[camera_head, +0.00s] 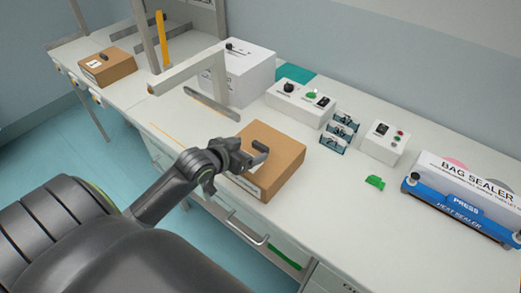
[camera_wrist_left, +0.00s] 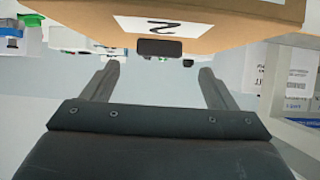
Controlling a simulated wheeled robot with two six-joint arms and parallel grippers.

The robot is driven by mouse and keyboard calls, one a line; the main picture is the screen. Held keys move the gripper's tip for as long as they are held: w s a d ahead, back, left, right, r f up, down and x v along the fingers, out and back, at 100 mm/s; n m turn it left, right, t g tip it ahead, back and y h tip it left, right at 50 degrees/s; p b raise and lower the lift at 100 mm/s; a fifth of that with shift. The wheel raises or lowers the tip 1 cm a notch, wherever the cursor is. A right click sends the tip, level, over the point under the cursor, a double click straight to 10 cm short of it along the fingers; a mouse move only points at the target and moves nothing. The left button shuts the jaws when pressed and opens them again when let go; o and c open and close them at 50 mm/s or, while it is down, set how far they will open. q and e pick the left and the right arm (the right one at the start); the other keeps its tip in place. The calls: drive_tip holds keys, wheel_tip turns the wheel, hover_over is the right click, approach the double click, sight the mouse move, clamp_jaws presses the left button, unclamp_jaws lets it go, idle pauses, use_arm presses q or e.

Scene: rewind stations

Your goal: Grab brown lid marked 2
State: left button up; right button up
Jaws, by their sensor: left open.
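The brown lid (camera_head: 272,148) sits as the top of a brown box on the bench, with a small dark handle (camera_head: 260,147) on it. In the left wrist view the brown lid (camera_wrist_left: 240,14) fills the top of the picture; its white label (camera_wrist_left: 165,26) bears a 2, seen upside down. The dark handle (camera_wrist_left: 159,47) shows just below the label, between the lines of the two fingers. My left gripper (camera_wrist_left: 158,78) is open and empty, close to the handle. In the head view my left gripper (camera_head: 248,160) overlaps the lid's left side. My right gripper is not in view.
Another brown box (camera_head: 107,66) with a dark handle stands at the far left. A large white box (camera_head: 243,75), a white control box (camera_head: 300,103), blue-grey clips (camera_head: 339,132) and a blue bag sealer (camera_head: 460,205) line the back. The front right of the bench is clear.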

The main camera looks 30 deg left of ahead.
sight(260, 146)
use_arm(q)
drive_tip(key=shift+w+d+f, duration=0.1)
drive_tip(key=shift+w+f, duration=0.1)
drive_tip(key=shift+w, duration=0.35)
drive_tip(key=shift+p+x, duration=0.45)
drive_tip(key=shift+x, duration=1.55)
drive_tip(key=shift+d, duration=0.1)
drive_tip(key=shift+s, duration=0.1)
